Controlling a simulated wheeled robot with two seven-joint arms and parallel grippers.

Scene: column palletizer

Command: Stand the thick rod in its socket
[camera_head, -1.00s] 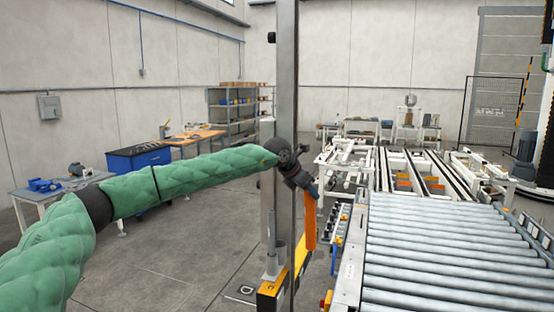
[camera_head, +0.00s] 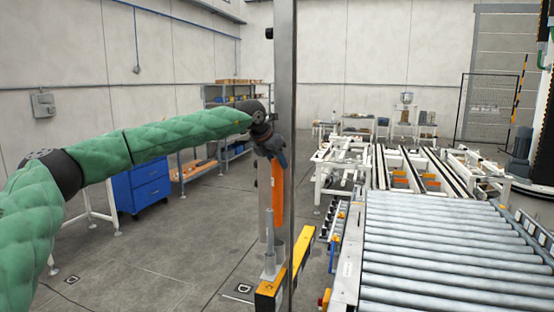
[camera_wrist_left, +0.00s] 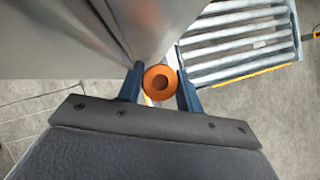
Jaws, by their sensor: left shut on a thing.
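The thick rod, orange (camera_head: 278,195), hangs upright below my left gripper (camera_head: 272,156) in the head view. The left gripper is shut on its upper part. A short grey cylinder, which looks like the socket (camera_head: 281,254), stands below the rod's lower end. I cannot tell whether the rod's tip is above, in front of or inside it. My right gripper is not seen.
A tall grey column (camera_head: 285,90) stands close to the rod. A thin grey rod (camera_head: 269,232) stands beside the socket on the yellow and black base (camera_head: 268,288). A roller conveyor (camera_head: 440,250) fills the right. Open floor (camera_head: 150,260) lies to the left.

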